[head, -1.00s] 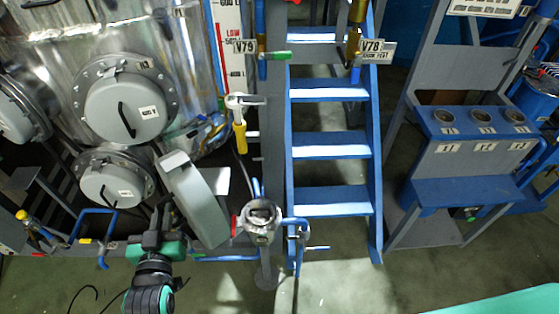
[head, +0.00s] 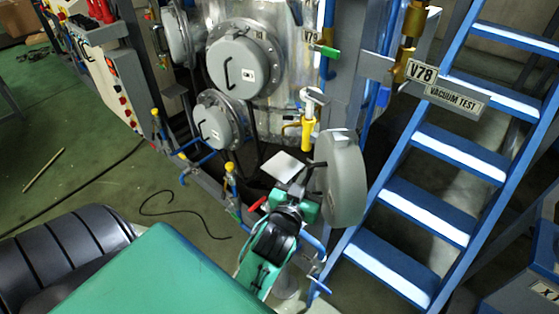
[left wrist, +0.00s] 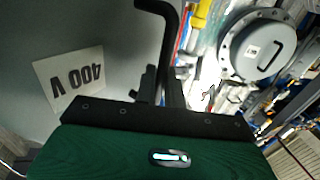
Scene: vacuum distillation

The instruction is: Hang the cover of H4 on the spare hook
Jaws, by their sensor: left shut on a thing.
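My left gripper (head: 312,203) is shut on the black handle (left wrist: 170,45) of a round grey cover (head: 345,180). The cover is held nearly edge-on to the head camera, in front of the vessel and left of the blue stairs. In the left wrist view, its grey face (left wrist: 110,30) bears a white "400 V" label (left wrist: 70,78). The handle passes between the two dark fingers. I cannot pick out the spare hook or read an H4 mark. My right gripper is not in view.
Two round grey covers, one larger (head: 238,62) and one lower (head: 212,125), sit on the shiny vessel. A yellow-handled valve (head: 307,133) is behind the held cover. Blue stairs (head: 440,190) with the V78 sign (head: 423,72) stand to the right.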

